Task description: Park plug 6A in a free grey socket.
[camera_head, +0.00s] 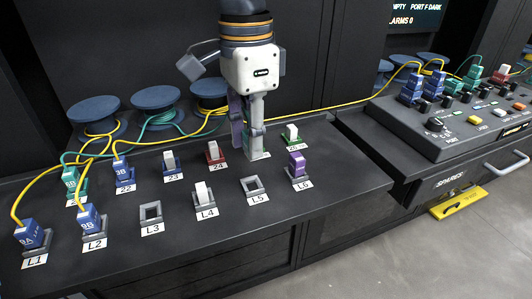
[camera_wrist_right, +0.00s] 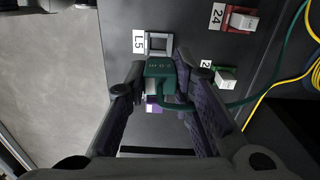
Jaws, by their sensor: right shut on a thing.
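My right gripper (camera_head: 256,150) points down over the bench, shut on a teal plug (camera_wrist_right: 158,72) with a green cable. The print on this plug is too small to read, so I cannot confirm it is 6A. In the head view the fingers mostly hide it; it appears above the bench behind L5. Grey socket L5 (camera_head: 252,186) is empty, and it also shows in the wrist view (camera_wrist_right: 159,42), just beyond the plug. Grey socket L3 (camera_head: 151,212) is empty too. My left gripper is not in view.
Grey sockets L1 and L2 hold blue plugs (camera_head: 31,234) (camera_head: 88,219). L4 holds a white piece (camera_head: 202,192), L6 a purple plug (camera_head: 297,163). Behind are capped sockets, including red 24 (camera_head: 214,153) and a green one (camera_head: 291,134). Cable spools (camera_head: 157,98) stand further back.

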